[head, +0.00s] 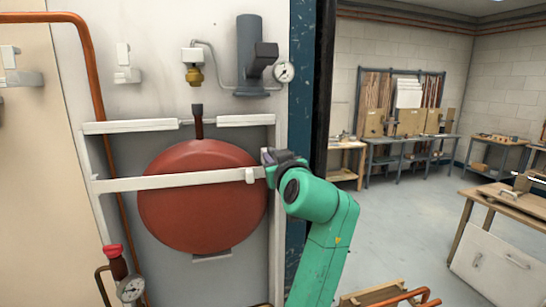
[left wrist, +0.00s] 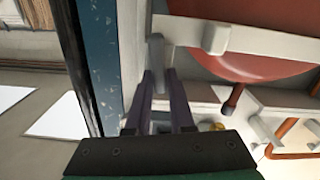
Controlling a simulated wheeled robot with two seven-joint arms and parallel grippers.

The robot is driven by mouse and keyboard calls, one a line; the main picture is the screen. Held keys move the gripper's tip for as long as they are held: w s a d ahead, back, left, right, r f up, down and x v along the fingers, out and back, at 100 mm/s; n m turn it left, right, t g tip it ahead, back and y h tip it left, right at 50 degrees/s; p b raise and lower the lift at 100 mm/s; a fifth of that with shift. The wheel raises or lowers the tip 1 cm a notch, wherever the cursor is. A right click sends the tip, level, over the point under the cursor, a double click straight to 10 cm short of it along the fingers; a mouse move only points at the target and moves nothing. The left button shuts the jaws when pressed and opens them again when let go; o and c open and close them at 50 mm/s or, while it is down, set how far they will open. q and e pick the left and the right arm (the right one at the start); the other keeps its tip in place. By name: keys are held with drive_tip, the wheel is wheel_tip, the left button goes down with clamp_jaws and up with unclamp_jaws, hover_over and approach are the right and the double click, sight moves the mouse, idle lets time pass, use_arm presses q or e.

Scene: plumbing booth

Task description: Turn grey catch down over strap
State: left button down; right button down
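The white strap (head: 170,182) runs across the front of the round red vessel (head: 195,225), with a small block near its right end. It also shows at the top of the left wrist view (left wrist: 262,42). My left gripper (head: 268,157) is at the frame's right edge, just beyond the strap's end. In the left wrist view the grey catch (left wrist: 156,50) stands between the fingertips of my left gripper (left wrist: 158,80), which appear closed on it with no clear gap. The catch points away from the strap, not across it. In the head view my gripper mostly hides it. My right gripper is out of view.
Above the vessel are white rails (head: 130,126), a brass valve (head: 194,75) and a grey pump with a gauge (head: 284,71). Copper pipe (head: 95,80) and a red-capped valve (head: 113,251) are at left.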

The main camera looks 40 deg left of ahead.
use_arm(q)
drive_tip(key=shift+w+d+r+m, duration=0.1)
drive_tip(key=shift+m, duration=1)
drive_tip(key=c, duration=0.8)
unclamp_jaws()
drive_tip(key=shift+d, duration=0.15)
drive_tip(key=b+v, duration=0.6)
drive_tip(key=v, duration=0.8)
drive_tip(key=shift+d, duration=0.15)
